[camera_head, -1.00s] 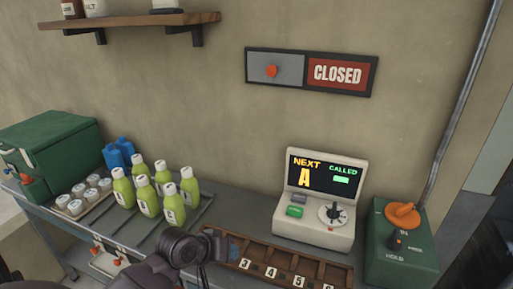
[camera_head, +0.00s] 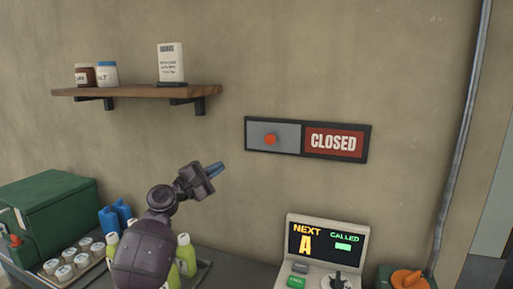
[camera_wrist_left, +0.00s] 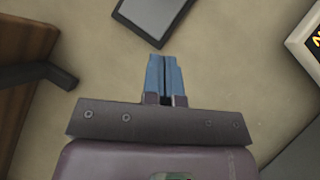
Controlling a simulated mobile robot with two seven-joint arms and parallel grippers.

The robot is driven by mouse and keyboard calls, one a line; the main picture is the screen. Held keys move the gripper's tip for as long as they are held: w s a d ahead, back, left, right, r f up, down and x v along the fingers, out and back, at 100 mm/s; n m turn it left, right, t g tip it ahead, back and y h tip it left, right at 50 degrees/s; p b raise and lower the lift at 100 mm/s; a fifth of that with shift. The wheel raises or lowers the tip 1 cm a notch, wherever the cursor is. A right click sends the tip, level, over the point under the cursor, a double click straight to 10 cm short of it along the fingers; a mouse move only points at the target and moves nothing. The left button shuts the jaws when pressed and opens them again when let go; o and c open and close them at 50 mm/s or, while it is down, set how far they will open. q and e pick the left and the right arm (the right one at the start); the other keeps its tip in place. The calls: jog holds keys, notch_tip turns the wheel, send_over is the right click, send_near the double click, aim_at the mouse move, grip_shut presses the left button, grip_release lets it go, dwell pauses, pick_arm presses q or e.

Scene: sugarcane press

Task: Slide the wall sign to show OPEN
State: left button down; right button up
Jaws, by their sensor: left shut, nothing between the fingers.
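The wall sign (camera_head: 333,142) reads CLOSED on a red panel at its right. A grey sliding panel (camera_head: 288,145) with an orange knob (camera_head: 270,139) covers its left half, inside a dark frame. My left gripper (camera_head: 220,168) is raised in front of the wall, left of the sign and slightly below the knob, apart from it. Its blue fingers are shut and empty. In the left wrist view the fingers (camera_wrist_left: 163,57) point toward the lower end of the sign's frame and grey panel (camera_wrist_left: 155,12). My right gripper is not in view.
A wooden shelf (camera_head: 135,91) with jars and a white card is on the wall at upper left. Below are a green box (camera_head: 50,215), green bottles (camera_head: 186,254) and a display terminal (camera_head: 326,246) reading NEXT A. The wall around the sign is bare.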

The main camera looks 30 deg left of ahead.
pick_arm(q)
jog(key=p, duration=0.1)
send_near(257, 146)
notch_tip(257, 146, up, 3)
jog(key=w+d, duration=0.2)
jog(key=w, duration=0.1)
jog(key=d, duration=0.1)
jog(key=w+d+r+p, duration=0.1)
jog(key=shift+w+d+r, duration=0.1)
jog(key=shift+d+r, duration=0.2)
jog(key=shift+d, duration=0.1)
jog(key=shift+w+d+r, duration=0.1)
jog(key=shift+d, duration=0.2)
jog(key=shift+w+d, duration=0.15)
jog(key=shift+d, duration=0.05)
